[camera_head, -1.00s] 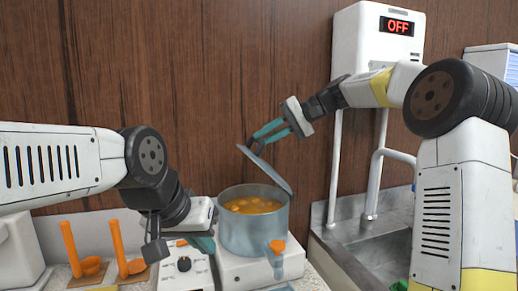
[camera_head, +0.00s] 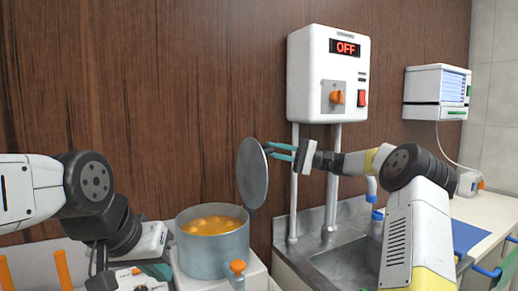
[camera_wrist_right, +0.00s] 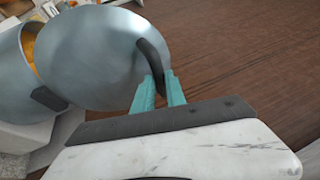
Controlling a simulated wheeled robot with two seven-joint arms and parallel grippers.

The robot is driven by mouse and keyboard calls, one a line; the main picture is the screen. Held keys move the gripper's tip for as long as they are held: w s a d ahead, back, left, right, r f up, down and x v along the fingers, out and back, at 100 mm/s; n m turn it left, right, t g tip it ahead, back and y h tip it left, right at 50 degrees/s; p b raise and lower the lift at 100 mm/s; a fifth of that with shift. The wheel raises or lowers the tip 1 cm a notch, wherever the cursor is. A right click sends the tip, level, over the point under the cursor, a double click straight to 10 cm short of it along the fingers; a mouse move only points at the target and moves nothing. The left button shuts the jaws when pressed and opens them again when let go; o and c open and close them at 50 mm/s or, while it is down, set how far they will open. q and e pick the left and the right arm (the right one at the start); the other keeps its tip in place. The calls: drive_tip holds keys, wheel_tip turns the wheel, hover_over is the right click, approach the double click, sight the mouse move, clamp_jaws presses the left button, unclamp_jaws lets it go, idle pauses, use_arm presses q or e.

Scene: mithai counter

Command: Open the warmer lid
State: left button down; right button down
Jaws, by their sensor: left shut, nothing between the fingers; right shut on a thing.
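The warmer lid (camera_head: 252,175) is a round grey metal disc standing about upright above the right rim of the pot (camera_head: 207,262). The pot is open and shows orange food with round pieces (camera_head: 212,225). My right gripper (camera_head: 271,151) is at the upper right of the lid. In the right wrist view, my right gripper (camera_wrist_right: 157,90) has its teal fingers shut on the lid's dark curved handle (camera_wrist_right: 152,58), and the lid face (camera_wrist_right: 90,55) fills the upper left. My left gripper (camera_head: 155,271) is low, left of the pot, shut and empty, partly hidden by its wrist.
The pot stands on a white warmer base (camera_head: 258,275). A white wall unit reading OFF (camera_head: 328,75) hangs behind, its pipes running down to the steel sink (camera_head: 350,265) at right. Orange-handled utensils (camera_head: 63,268) stand at lower left. A brown wood wall (camera_head: 120,100) is behind.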

drive_tip(key=shift+w+d+f+y, duration=0.2)
drive_tip(key=shift+d+f+y, duration=0.1)
drive_tip(key=shift+d, duration=0.1)
drive_tip(key=shift+w+d+f+y, duration=0.15)
drive_tip(key=shift+d+y, duration=0.15)
drive_tip(key=shift+d, duration=0.1)
drive_tip(key=shift+m, duration=0.3)
drive_tip(key=c, duration=1.4)
unclamp_jaws()
drive_tip(key=shift+o, duration=0.2)
drive_tip(key=shift+r, duration=0.1)
